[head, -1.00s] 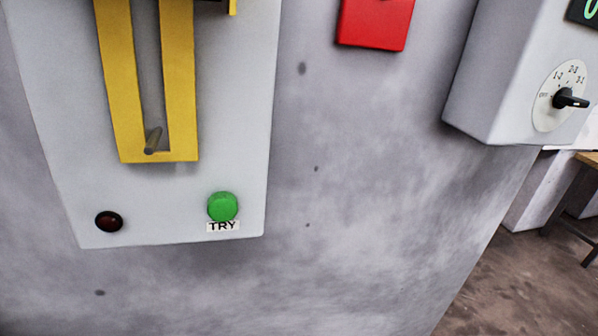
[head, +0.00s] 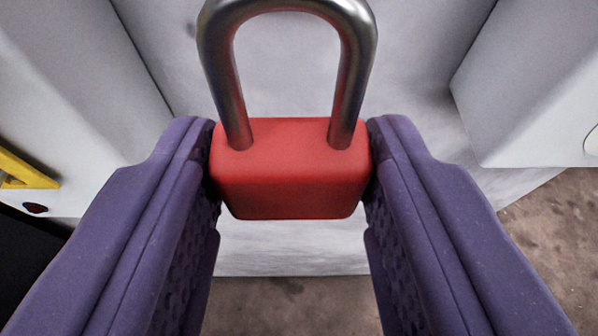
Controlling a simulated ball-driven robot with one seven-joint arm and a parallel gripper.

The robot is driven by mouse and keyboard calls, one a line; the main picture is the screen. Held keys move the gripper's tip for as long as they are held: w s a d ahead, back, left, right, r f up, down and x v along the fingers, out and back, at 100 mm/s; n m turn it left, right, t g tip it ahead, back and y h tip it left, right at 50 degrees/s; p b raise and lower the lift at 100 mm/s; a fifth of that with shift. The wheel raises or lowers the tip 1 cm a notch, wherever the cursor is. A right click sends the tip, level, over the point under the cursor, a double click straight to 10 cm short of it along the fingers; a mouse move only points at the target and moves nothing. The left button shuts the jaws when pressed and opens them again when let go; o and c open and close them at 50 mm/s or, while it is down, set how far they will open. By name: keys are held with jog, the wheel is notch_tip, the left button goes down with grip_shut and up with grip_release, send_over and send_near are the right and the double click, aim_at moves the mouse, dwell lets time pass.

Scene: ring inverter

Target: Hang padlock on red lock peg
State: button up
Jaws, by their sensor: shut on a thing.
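A red padlock (head: 290,180) with a steel shackle (head: 357,70) is between the two purple fingers of my gripper (head: 291,175). The fingers are shut on the left and right sides of its body. The padlock is upright, with the shackle loop up and both legs seated in the body. It hangs clear of the floor, in front of a grey wall. The red lock peg does not show in the current view.
A grey box with a yellow slotted plate (head: 25,172) and a dark red button (head: 35,208) is at the left. A white box (head: 535,100) is at the right. Grey wall (head: 420,60) lies between them, with brown floor (head: 290,305) below.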

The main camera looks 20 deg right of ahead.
jog(key=shift+w+d, duration=0.3)
jog(key=shift+w, duration=0.35)
jog(key=r+x, duration=0.1)
jog(key=x, duration=0.5)
jog(key=shift+w, duration=0.25)
jog(key=shift+r, duration=0.1)
jog(key=o, duration=1.2)
